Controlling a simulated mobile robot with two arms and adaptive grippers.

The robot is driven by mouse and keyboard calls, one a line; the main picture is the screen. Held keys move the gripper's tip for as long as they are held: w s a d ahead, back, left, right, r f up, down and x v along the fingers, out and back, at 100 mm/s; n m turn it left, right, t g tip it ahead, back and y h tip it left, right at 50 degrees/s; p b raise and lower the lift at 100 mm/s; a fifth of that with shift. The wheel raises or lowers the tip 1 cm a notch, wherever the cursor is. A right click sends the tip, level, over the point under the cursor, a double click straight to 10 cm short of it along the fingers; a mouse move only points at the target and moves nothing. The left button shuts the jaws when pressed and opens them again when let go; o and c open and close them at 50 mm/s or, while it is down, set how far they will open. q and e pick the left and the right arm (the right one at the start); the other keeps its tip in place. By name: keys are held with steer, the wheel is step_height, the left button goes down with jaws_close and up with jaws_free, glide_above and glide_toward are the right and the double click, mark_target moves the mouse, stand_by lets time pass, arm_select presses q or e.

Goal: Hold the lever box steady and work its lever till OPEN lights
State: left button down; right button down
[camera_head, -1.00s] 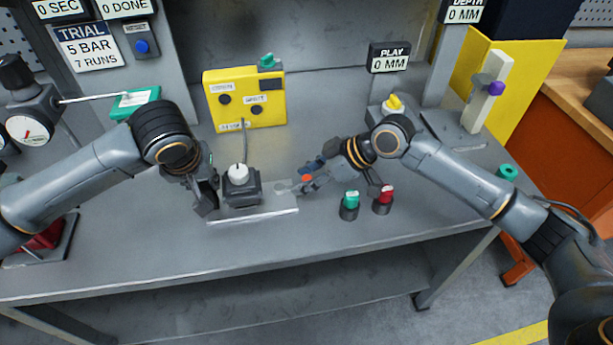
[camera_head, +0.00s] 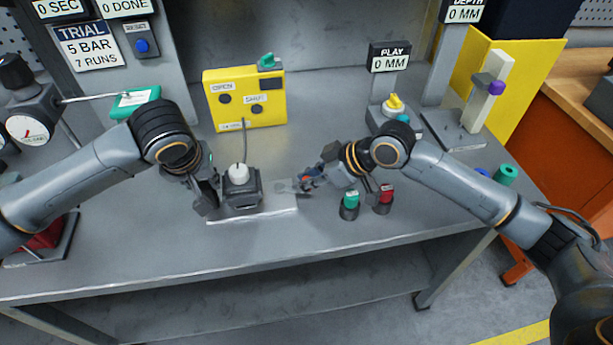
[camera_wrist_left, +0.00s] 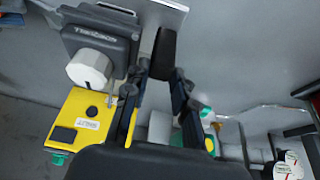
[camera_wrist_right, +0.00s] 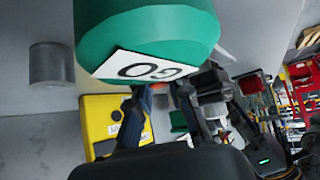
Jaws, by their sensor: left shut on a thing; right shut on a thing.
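The dark box with a white knob (camera_head: 239,187) stands on a pale plate (camera_head: 252,215) at the middle of the bench; it also shows in the left wrist view (camera_wrist_left: 93,62). My left gripper (camera_head: 207,197) is beside the box's left side. In the left wrist view its fingers close on a dark upright piece (camera_wrist_left: 165,50). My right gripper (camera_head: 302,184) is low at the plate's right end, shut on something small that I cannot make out. The yellow box (camera_head: 262,113) behind carries the OPEN and SHUT labels; no lamp on it looks clearly lit.
A green button (camera_head: 350,202) and a red button (camera_head: 384,197) stand just right of my right gripper. The green GO cap (camera_wrist_right: 145,35) fills much of the right wrist view. A cable joins the dark box to the yellow box. The bench front is clear.

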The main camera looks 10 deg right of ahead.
steer(key=s+m+t, duration=0.1)
steer(key=s+a+m+t+h, duration=0.1)
steer(key=m, duration=0.1)
steer(key=shift+f+h, duration=0.1)
steer(key=shift+h, duration=0.2)
steer(key=m, duration=0.1)
steer(key=s+a+m+t+h, duration=0.1)
steer(key=m+h, duration=0.1)
steer(key=m, duration=0.1)
steer(key=shift+s+a+t, duration=0.25)
steer(key=shift+t, duration=0.05)
steer(key=m+h, duration=0.1)
steer(key=s+a+m+h, duration=0.1)
steer(key=m+h, duration=0.1)
steer(key=shift+a+m+t, duration=0.3)
steer(key=shift+t, duration=0.1)
steer(key=shift+s+a+m+h, duration=0.1)
steer(key=shift+a+m+h, duration=0.3)
steer(key=shift+m+h, duration=0.4)
steer(key=shift+a+m+h, duration=0.4)
steer(key=shift+m+h, duration=0.3)
steer(key=shift+m, duration=0.2)
steer(key=c, duration=1.2)
jaws_free()
steer(key=shift+d, duration=0.15)
